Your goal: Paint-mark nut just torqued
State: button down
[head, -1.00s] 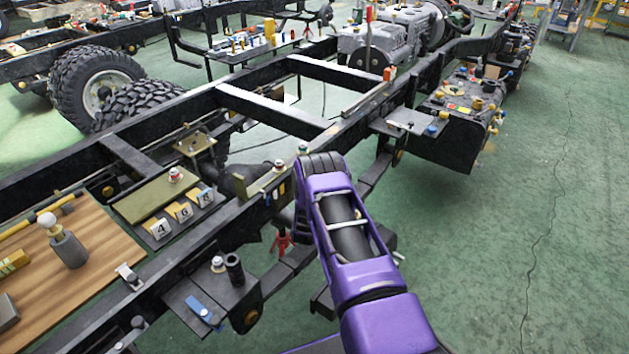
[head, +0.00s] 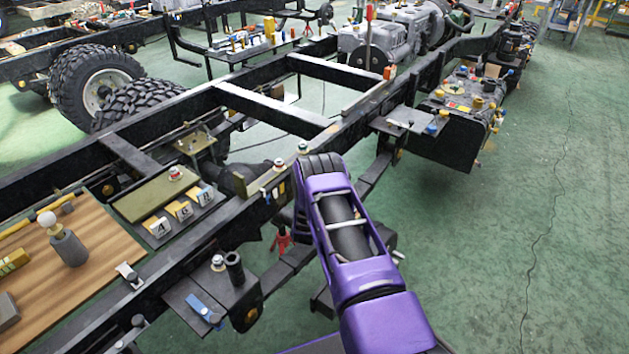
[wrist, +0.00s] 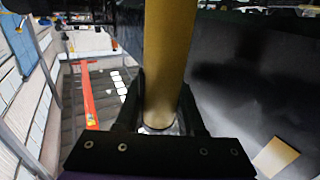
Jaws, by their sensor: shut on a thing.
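My gripper (wrist: 160,112) shows in the wrist view with its two dark fingers shut on a yellow cylinder (wrist: 168,60), which looks like a marker body. The cylinder's far end runs out of the top of the picture. In the head view my purple arm covers the gripper and the cylinder. Which nut was torqued, and any paint mark, I cannot tell.
The black chassis rail (head: 185,255) runs diagonally beside my arm. A wooden board (head: 105,240) with a grey holder (head: 69,248) lies at the left. Lettered cards (head: 180,210) stand by the plate. A loaded black box (head: 450,140) is at the right. The green floor (head: 560,220) there is clear.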

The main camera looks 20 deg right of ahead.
jog(key=shift+f, duration=0.35)
dwell(0.8)
jog(key=shift+r, duration=0.1)
jog(key=shift+r+p, duration=0.5)
jog(key=shift+r, duration=0.55)
jog(key=shift+r+p, duration=1.35)
jog(key=shift+r, duration=1.05)
